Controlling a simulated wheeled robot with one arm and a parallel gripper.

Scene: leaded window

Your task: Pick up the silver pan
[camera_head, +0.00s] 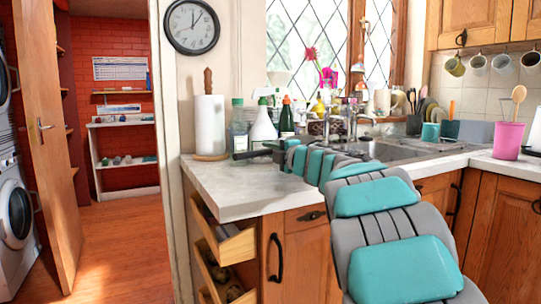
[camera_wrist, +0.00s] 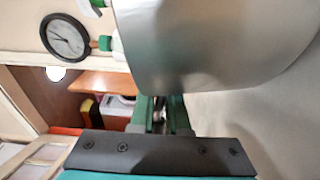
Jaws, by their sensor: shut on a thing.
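The silver pan (camera_wrist: 215,40) fills the upper right of the wrist view as a large, curved, shiny metal surface close to the camera. My gripper (camera_wrist: 160,108) is below it, with its two teal fingers close together around a narrow part at the pan's lower edge. That part is mostly hidden, so I cannot tell its exact shape. In the head view my gripper (camera_head: 248,153) is small, dark and above the counter's left part. I cannot make out the pan in the head view.
The marble counter (camera_head: 232,190) carries a paper towel roll (camera_head: 209,125), several bottles and a sink (camera_head: 375,150). Below, drawers (camera_head: 228,243) stand open at the left end. A pink container (camera_head: 508,140) stands at the right. A doorway with wooden floor (camera_head: 120,235) is at the left.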

